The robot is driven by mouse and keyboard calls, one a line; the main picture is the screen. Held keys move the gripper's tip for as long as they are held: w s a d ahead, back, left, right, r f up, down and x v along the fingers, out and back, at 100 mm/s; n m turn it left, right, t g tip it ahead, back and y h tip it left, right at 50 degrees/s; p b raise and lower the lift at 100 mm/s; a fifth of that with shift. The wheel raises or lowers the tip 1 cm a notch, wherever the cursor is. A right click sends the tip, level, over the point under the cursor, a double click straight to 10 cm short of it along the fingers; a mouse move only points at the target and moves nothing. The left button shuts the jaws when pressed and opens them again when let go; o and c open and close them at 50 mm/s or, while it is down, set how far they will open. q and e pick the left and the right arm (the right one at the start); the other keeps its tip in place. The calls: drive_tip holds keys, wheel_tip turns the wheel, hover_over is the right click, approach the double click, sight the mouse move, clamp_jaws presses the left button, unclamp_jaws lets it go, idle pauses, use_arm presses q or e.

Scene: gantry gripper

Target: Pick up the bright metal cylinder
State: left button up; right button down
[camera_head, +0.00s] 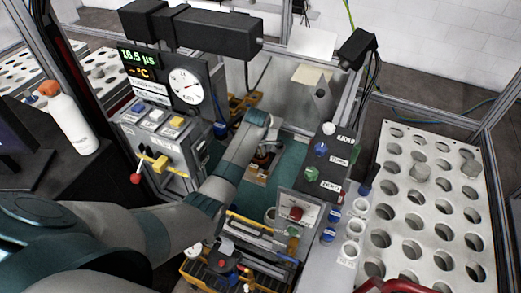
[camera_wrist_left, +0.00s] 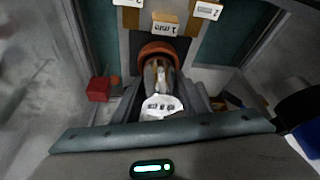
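The bright metal cylinder (camera_wrist_left: 158,72) shows in the left wrist view, upper middle, framed by a brown-orange rounded part (camera_wrist_left: 158,50). A white label with dark marks (camera_wrist_left: 162,106) covers its near part. My left gripper (camera_wrist_left: 161,88) has its dark fingers on either side of the cylinder; whether they touch it is not clear. In the head view my left arm reaches into the gantry frame, and the gripper (camera_head: 264,152) is small and partly hidden behind the wrist, over a brown block.
A dial and display panel (camera_head: 185,85) and a box with a red-knobbed lever (camera_head: 155,155) stand left of my arm. A control box with a red button (camera_head: 296,212) stands to the right. Further right is a white perforated rack (camera_head: 425,200). A red block (camera_wrist_left: 98,89) lies left of the fingers.

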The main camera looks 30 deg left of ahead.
use_arm(q)
clamp_jaws()
drive_tip(key=shift+w+r, duration=0.1)
drive_tip(key=shift+r, duration=0.1)
wheel_tip(320, 180, up, 8)
drive_tip(key=b, duration=0.3)
drive_tip(key=shift+r, duration=0.85)
